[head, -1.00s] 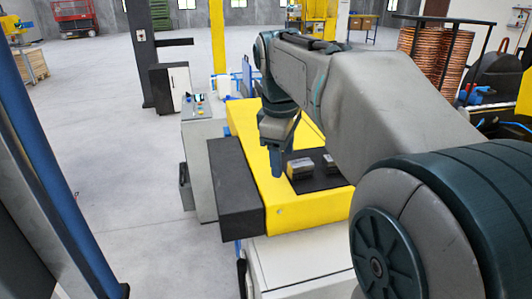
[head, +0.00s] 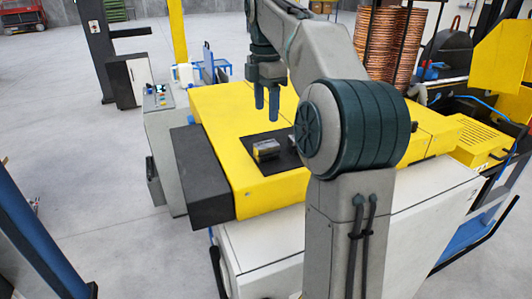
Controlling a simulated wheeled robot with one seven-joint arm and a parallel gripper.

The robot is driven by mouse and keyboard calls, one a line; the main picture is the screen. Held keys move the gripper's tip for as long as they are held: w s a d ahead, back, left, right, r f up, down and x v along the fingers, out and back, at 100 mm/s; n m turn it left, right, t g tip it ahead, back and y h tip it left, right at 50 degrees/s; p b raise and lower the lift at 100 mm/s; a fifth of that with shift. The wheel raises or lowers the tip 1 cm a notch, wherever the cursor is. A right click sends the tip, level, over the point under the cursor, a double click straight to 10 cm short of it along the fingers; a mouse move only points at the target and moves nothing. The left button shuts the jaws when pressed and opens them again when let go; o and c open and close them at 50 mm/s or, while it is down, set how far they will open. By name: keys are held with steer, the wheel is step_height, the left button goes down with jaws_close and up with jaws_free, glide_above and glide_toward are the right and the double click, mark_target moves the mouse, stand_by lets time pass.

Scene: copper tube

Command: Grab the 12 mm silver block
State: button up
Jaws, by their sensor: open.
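A small silver-grey block (head: 266,150) lies on a black mat (head: 255,136) set on the yellow machine top. A second block beside it shows in part, mostly hidden behind my arm; I cannot tell which is the 12 mm one. My gripper (head: 266,103) points down with its two blue-grey fingers apart and nothing between them. It hangs above the yellow top, and in the picture its fingertips lie just above the visible block, apart from it.
The yellow machine top (head: 222,108) has a dark box (head: 200,180) along its left edge. A grey control cabinet (head: 165,150) stands to the left. Copper coils (head: 400,45) stand behind on the right. Open concrete floor lies at the left.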

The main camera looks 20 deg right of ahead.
mark_target(266, 144)
step_height(266, 144, down, 10)
steer(key=shift+w+f, duration=0.1)
steer(key=shift+w, duration=0.05)
jaws_close()
stand_by(0.5)
